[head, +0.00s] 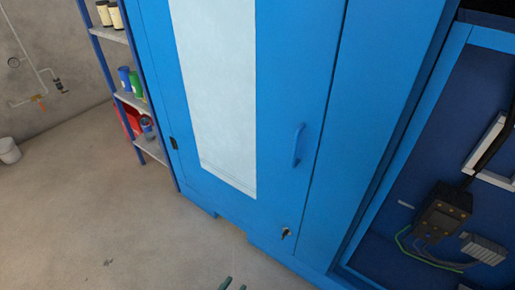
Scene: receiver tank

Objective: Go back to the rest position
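The rest of that gripper is below the frame. My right gripper cannot be made out. The tall blue cabinet (285,70) stands in front of me with its door shut. The door has a pale panel (215,90), a blue handle (298,145) and a key in the lock (286,233).
An open blue compartment at the right holds a dark device (443,212) with cables and a grey finned block (484,249). A shelf rack (117,34) with cans and bottles stands left of the cabinet. A white bucket (9,150) is at far left. The concrete floor (90,215) is clear.

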